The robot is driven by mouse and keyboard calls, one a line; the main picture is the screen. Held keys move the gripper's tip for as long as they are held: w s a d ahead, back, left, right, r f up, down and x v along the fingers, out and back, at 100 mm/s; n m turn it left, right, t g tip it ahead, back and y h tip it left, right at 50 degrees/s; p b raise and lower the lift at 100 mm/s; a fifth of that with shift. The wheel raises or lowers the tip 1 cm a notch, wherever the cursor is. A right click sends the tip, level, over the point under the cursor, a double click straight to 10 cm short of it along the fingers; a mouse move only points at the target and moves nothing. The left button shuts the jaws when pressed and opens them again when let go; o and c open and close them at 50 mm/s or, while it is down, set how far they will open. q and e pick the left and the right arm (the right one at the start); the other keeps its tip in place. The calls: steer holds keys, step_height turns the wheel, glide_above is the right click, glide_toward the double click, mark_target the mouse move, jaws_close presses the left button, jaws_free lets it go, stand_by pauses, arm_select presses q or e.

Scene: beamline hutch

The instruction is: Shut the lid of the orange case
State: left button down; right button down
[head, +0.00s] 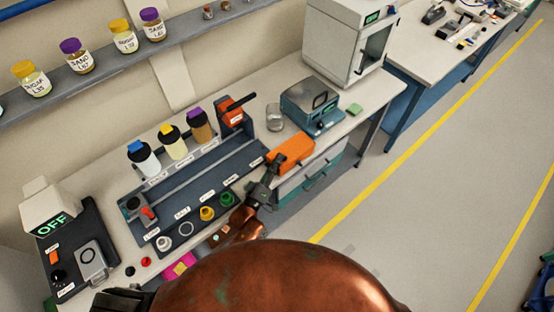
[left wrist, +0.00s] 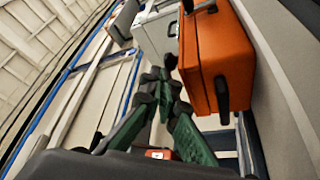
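The orange case (head: 291,148) sits on the bench, right of the dark rack and in front of the blue-grey instrument. Its lid looks down or nearly down; I cannot tell whether it is fully shut. In the left wrist view the case (left wrist: 224,55) is large at upper right, with black fittings on its sides. My left gripper (head: 271,162) is at the left end of the case, very close to it; contact is unclear. In the left wrist view its green fingers (left wrist: 160,80) have dark tips drawn together, with nothing visible between them. My right gripper is out of view.
The dark rack (head: 190,178) with bottles and coloured rings lies to the left. Open floor (head: 420,190) lies right of the bench.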

arm_select(q)
steer(key=shift+s+d+f, duration=0.1)
steer(key=shift+f, duration=0.35)
steer(key=shift+s+f, duration=0.15)
steer(key=shift+s, duration=0.05)
steer(key=r+v, duration=0.1)
steer(key=v, duration=1)
steer(key=shift+a, duration=0.35)
steer(key=shift+s+a+f, duration=0.1)
steer(key=shift+s, duration=0.05)
